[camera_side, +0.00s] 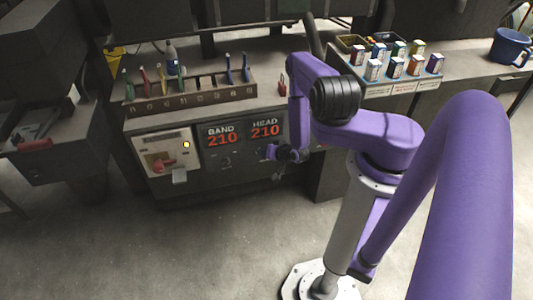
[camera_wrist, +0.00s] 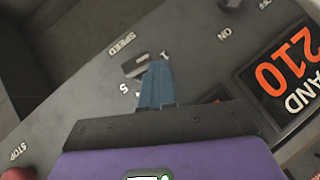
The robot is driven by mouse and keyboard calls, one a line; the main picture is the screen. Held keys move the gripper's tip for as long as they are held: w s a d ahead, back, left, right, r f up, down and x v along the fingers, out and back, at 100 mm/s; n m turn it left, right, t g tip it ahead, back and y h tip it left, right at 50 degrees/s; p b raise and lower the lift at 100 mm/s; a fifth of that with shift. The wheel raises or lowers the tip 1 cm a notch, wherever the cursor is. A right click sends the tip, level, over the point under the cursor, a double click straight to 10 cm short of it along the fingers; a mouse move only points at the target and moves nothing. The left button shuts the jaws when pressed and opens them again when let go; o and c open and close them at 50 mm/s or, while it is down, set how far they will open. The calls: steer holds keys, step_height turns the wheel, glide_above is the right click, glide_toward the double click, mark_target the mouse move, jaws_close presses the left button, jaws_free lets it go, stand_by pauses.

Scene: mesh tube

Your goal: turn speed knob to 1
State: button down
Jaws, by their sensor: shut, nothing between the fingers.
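The speed knob (camera_wrist: 134,67) shows in the wrist view as a small dark knob on the grey panel, between the word SPEED and the marks 1 and 5. My gripper (camera_wrist: 157,66), with blue fingers, is shut and empty. Its tips overlap the right edge of the knob in the picture, close to the mark 1; I cannot tell whether they touch it. The fingers hide part of the knob and dial, so its exact setting is unclear. In the side view my gripper (camera_side: 272,153) is at the front of the machine, and the knob cannot be made out there.
The BAND display (camera_side: 223,138) and HEAD display (camera_side: 265,130) both read 210. A red stop button (camera_wrist: 18,173) lies at the lower left of the wrist view. A tool rack (camera_side: 190,98) stands above the panel. A blue mug (camera_side: 510,47) is far right.

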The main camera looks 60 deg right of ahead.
steer(key=s+a+r, duration=0.4)
steer(key=s+r, duration=0.2)
steer(key=r, duration=0.5)
steer(key=w+a+r+n+g+y, duration=0.2)
steer(key=w+r+n+g+y, duration=0.2)
steer(key=w+n, duration=0.55)
steer(key=a+r+n+g, duration=0.2)
steer(key=a+r+n, duration=0.4)
steer(key=a+r, duration=0.25)
steer(key=s+a+r+n+g, duration=0.2)
steer(key=s+a+r+n, duration=0.2)
steer(key=s+a+r, duration=0.45)
steer(key=s+d+r+n+g, duration=0.1)
steer(key=s+r, duration=0.3)
steer(key=s, duration=0.4)
steer(key=s+d+r+n+g, duration=0.1)
steer(key=s+r+n, duration=0.2)
steer(key=s, duration=0.6)
steer(key=shift+s+d+r+h, duration=0.2)
steer(key=shift+s+r+h, duration=0.1)
steer(key=shift+r, duration=0.6)
